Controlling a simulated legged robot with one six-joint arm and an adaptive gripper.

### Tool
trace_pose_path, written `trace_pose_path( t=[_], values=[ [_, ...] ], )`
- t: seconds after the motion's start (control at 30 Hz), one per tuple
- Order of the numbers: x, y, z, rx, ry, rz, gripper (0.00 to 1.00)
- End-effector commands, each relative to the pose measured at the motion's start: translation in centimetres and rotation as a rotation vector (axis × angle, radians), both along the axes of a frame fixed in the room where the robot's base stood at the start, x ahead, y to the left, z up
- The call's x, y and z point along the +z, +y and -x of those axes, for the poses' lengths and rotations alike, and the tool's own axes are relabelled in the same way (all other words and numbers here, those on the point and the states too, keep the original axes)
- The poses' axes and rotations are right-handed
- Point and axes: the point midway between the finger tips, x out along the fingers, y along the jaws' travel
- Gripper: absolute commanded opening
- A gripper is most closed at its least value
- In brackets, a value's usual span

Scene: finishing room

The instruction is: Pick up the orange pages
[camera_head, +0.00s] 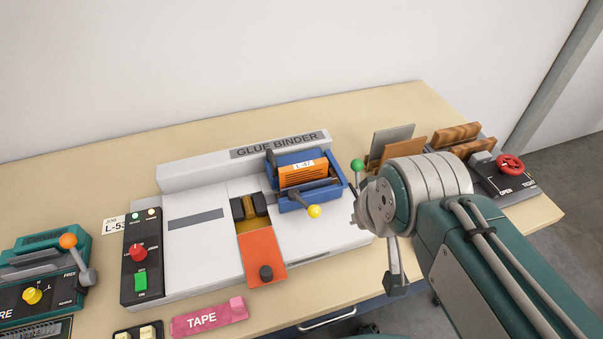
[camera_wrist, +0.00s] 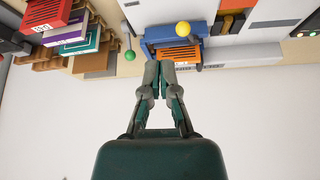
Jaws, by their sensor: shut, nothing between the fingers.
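The orange pages (camera_head: 297,174) are a thick block with a white label, apparently reading L-47. They sit in a blue clamp (camera_head: 287,205) on the glue binder (camera_head: 190,255). In the wrist view, which looks upside down, the orange pages (camera_wrist: 173,56) show in the blue clamp just beyond my fingertips. My gripper (camera_wrist: 160,66) is shut and empty, its tips close together and apparently apart from the pages. In the head view my arm's end is right of the binder, and the fingers cannot be made out clearly.
A yellow-knobbed lever (camera_head: 314,211) and a green-knobbed lever (camera_head: 357,165) stand near the clamp. Brown racks (camera_head: 455,137) are at the right; the wrist view shows red, teal and purple blocks (camera_wrist: 75,38) in racks. A pink tape block (camera_head: 208,317) lies in front.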

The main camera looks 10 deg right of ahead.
Motion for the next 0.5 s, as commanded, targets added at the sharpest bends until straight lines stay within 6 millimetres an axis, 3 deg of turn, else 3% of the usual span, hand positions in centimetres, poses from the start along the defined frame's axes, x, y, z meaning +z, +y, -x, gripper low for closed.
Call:
trace_pose_path(
  t=[0.43, 0.5],
  values=[
    [0.00, 0.00, -0.01, 0.000, 0.000, 0.000, 0.00],
    [0.04, 0.01, -0.08, 0.004, 0.002, 0.002, 0.31]
  ],
)
